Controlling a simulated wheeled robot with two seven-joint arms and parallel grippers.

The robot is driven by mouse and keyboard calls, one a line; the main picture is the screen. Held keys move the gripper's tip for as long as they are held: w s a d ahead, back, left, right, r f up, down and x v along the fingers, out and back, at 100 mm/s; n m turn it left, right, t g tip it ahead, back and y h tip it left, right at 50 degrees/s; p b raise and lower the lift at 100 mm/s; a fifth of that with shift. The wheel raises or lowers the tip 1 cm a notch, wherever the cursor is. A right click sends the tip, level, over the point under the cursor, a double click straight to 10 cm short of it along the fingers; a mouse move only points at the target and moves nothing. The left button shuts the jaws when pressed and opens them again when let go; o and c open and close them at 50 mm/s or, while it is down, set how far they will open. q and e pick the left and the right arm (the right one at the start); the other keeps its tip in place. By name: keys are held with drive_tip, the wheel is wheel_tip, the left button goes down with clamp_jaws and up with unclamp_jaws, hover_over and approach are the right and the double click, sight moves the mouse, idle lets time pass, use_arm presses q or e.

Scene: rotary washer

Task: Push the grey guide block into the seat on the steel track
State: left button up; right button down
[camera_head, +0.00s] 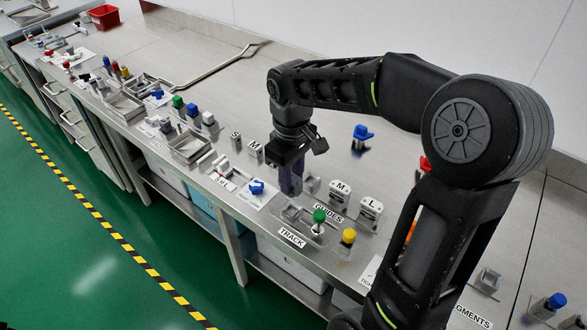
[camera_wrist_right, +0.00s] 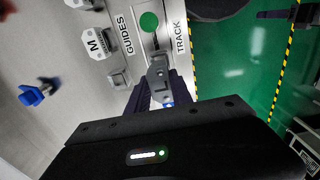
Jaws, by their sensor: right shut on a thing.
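My right gripper (camera_head: 291,188) points down at the left end of the steel track (camera_head: 304,228), behind the TRACK label. In the right wrist view, my right gripper (camera_wrist_right: 157,98) is shut on the grey guide block (camera_wrist_right: 158,82), which shows between its dark fingers. The block is in line with the track, close to its end. The fingers hide part of the block and the seat, so I cannot tell how far the block is in the seat. A green knob (camera_head: 319,216) stands on the track and also shows in the wrist view (camera_wrist_right: 149,21). My left gripper is not in view.
Guide holders marked M (camera_head: 340,193) and L (camera_head: 370,209) stand right of the gripper. A yellow knob (camera_head: 348,237) is right of the track. A blue part (camera_head: 257,187) lies left, and a blue-topped part (camera_head: 361,134) stands behind. The bench front edge is close to the track.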

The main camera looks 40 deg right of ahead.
drive_tip(key=shift+f+b, duration=2.9)
drive_tip(key=shift+f, duration=0.85)
drive_tip(key=c, duration=1.1)
unclamp_jaws()
drive_tip(key=shift+o, duration=0.2)
wheel_tip(320, 180, up, 8)
drive_tip(key=shift+f, duration=0.15)
